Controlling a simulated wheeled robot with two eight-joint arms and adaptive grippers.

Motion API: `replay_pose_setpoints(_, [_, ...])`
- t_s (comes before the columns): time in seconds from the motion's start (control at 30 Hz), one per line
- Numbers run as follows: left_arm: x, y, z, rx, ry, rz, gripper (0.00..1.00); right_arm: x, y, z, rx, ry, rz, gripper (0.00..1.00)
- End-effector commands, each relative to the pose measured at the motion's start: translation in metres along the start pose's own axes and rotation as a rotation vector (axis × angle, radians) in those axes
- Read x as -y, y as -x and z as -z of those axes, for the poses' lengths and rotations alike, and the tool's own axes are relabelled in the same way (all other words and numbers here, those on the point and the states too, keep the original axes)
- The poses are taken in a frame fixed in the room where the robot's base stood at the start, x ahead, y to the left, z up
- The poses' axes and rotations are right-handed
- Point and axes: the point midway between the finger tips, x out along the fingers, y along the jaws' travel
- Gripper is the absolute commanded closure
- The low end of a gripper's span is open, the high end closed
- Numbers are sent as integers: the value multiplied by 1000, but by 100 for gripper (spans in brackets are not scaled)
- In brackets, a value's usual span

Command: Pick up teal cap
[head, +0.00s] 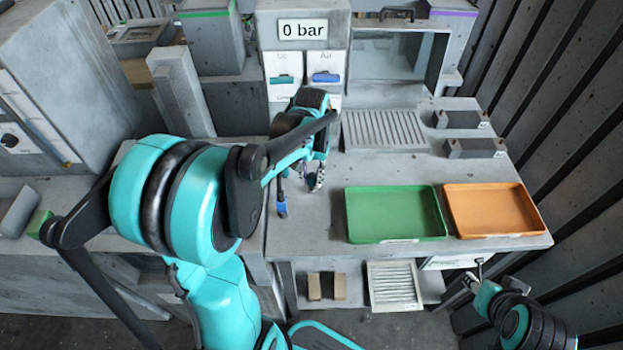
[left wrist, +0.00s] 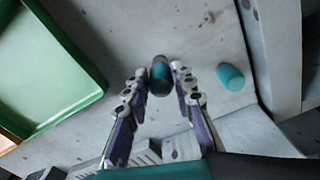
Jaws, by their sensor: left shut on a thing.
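A small rounded piece with a teal top and dark side, which looks like the teal cap (left wrist: 160,75), sits between the fingertips of my left gripper (left wrist: 159,80) in the left wrist view. The fingers are shut on it from both sides. A second teal piece (left wrist: 230,77) lies apart, to the right of the fingers. In the head view my left gripper (head: 314,180) is low over the bench, left of the green tray; the held piece is hidden there. My right gripper (head: 475,281) is at the lower right, away from the bench top; its jaws are too small to read.
A green tray (head: 398,240) and an orange tray (head: 493,232) stand on the bench at the right. A ribbed plate (head: 384,130) and dark blocks (head: 474,148) lie behind them. A panel reading "0 bar" (head: 303,30) rises at the back.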

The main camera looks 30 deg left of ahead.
Motion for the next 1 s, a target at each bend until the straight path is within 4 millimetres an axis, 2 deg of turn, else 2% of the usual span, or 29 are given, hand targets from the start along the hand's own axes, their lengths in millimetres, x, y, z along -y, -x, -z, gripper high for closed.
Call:
replay_pose_setpoints(0.07, [0, 20, -1, 0, 0, 0, 95, 0, 10, 7, 0, 0, 0, 60])
replay_pose_setpoints(0.4, [-22, 59, -71, 0, -2, 0, 95, 0, 30, 22, 0, 0, 0, 60])
replay_pose_setpoints(0.6, [-30, 75, -98, 0, -1, 0, 95, 0, 38, 28, 0, 0, 0, 60])
replay_pose_setpoints(0.8, [-34, 81, -110, 0, -1, 0, 95, 0, 42, 30, 0, 0, 0, 60])
replay_pose_setpoints(1.0, [-34, 82, -112, 0, 0, 0, 95, 0, 42, 30, 0, 0, 0, 60])
